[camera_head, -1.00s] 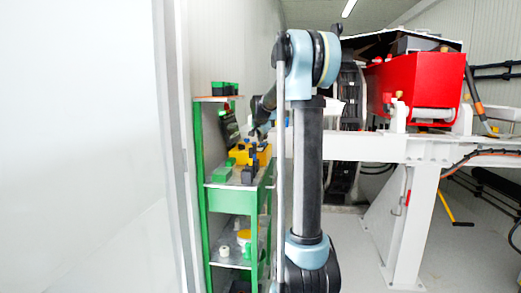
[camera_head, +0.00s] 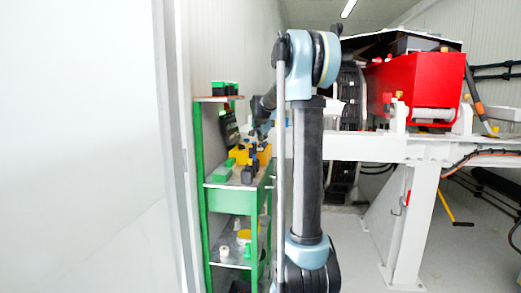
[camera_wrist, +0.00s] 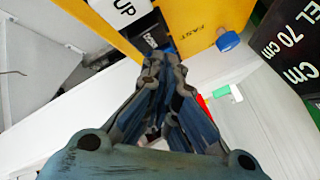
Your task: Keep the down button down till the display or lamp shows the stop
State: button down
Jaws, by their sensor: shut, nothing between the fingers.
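In the wrist view, a yellow control box (camera_wrist: 205,22) fills the top, with the word FAST on it. A white UP piece (camera_wrist: 122,8) sits at the top left. Just below it is a small black part (camera_wrist: 153,36), partly covered by my fingertips; I cannot read its marking or tell whether it is pressed. My gripper (camera_wrist: 163,58) is shut and empty, its tips at or very near this black part. A black display panel (camera_wrist: 290,45) at the right reads "EL 70 cm", cut off at the edge. In the head view, the yellow box (camera_head: 264,152) stands on the green shelf.
A blue knob (camera_wrist: 228,41) sticks out of the box, right of my fingertips. The green shelf rack (camera_head: 236,200) holds several small items. A white frame (camera_head: 350,147) with a red tank (camera_head: 415,85) stands to the right of my arm.

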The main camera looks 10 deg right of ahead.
aim_at(263, 146)
jog(key=shift+s+f, duration=0.1)
jog(key=shift+f, duration=0.8)
dwell(1.0)
jog(key=shift+r, duration=0.2)
dwell(2.7)
jog(key=shift+r, duration=0.75)
jog(key=shift+r, duration=2.55)
